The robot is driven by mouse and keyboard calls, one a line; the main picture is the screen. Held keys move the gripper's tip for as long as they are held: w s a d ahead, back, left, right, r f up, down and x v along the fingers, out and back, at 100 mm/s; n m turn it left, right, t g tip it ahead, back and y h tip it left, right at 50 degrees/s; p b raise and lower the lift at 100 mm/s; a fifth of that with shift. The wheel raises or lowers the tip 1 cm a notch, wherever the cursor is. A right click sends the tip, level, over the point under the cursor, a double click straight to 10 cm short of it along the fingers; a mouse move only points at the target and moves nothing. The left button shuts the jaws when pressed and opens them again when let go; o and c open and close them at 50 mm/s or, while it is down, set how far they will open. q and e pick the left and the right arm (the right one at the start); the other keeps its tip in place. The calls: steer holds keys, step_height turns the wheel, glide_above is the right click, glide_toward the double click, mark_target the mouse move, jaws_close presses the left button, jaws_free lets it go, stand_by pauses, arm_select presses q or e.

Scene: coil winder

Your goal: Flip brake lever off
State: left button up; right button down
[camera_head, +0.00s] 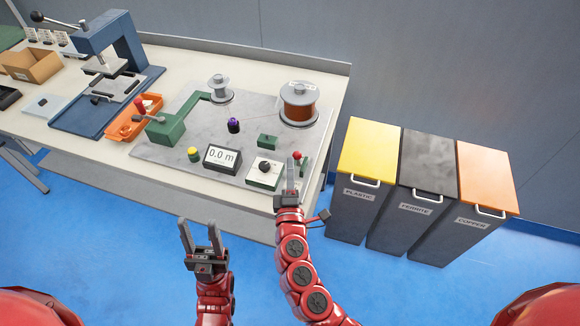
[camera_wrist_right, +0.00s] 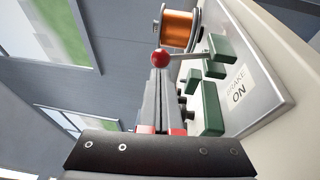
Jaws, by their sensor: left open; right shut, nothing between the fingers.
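The brake lever is a thin rod with a red ball knob (camera_head: 297,155) at the right end of the coil winder's grey plate (camera_head: 200,112). In the right wrist view the red knob (camera_wrist_right: 160,58) sits just beyond my fingertips, its rod running right to a green block. A label (camera_wrist_right: 236,88) beside it reads "BRAKE ON". My right gripper (camera_head: 291,165) is shut and empty, its tips close to the knob; I cannot tell whether they touch. My left gripper (camera_head: 186,225) is open and empty, in front of the table over the blue floor.
A copper wire spool (camera_head: 298,104) stands behind the lever. A dial box (camera_head: 264,172) and a display reading "0.0 m" (camera_head: 222,158) lie left of my right gripper. Yellow (camera_head: 370,146), black (camera_head: 429,160) and orange (camera_head: 487,178) lidded bins stand right of the table.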

mark_target(296, 152)
steer(key=r+g+p, duration=0.1)
steer(key=p, duration=0.2)
steer(key=w+r+g+p, duration=0.1)
steer(key=p, duration=0.3)
steer(key=w+r+p, duration=0.1)
steer(key=p, duration=0.3)
steer(key=shift+d+r+m+g, duration=0.3)
steer(key=shift+d+m+g, duration=0.1)
steer(key=w+g+p, duration=0.1)
steer(key=p, duration=0.1)
steer(key=w+g+p, duration=0.1)
steer(key=p, duration=0.2)
steer(key=shift+w+d+f, duration=0.15)
steer(key=shift+d+f, duration=0.05)
steer(key=shift+d, duration=0.15)
steer(key=shift+f, duration=0.25)
steer(key=shift+r, duration=0.15)
steer(key=shift+r+p, duration=0.45)
steer(key=shift+r, duration=0.3)
